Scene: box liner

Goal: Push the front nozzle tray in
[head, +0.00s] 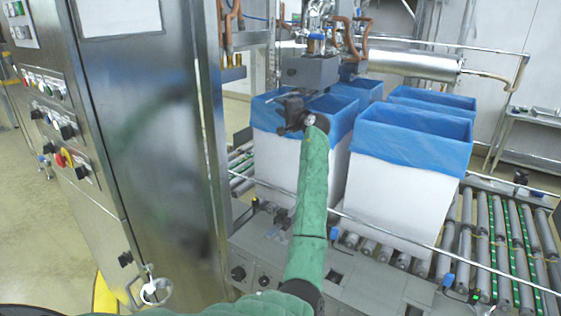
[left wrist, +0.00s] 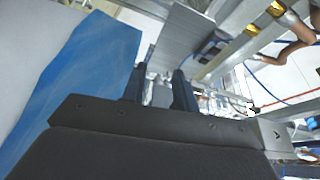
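The front nozzle tray appears to be the grey metal box (head: 312,70) under the hoses, above the left blue-lined boxes. A grey metal plate, probably the same tray, shows in the left wrist view (left wrist: 182,38). My left gripper (head: 288,100) is on the green-sleeved arm, just below and left of the tray in the head view, over the front left box. In the left wrist view its two dark fingers (left wrist: 161,86) stand apart with nothing between them. I cannot tell whether it touches the tray. My right gripper is out of view.
White boxes with blue liners, including the front right one (head: 400,190), stand on the roller conveyor (head: 490,235). A steel cabinet (head: 145,150) with buttons is at left. A thin rail (head: 385,232) crosses in front. Copper pipes (head: 350,38) hang above.

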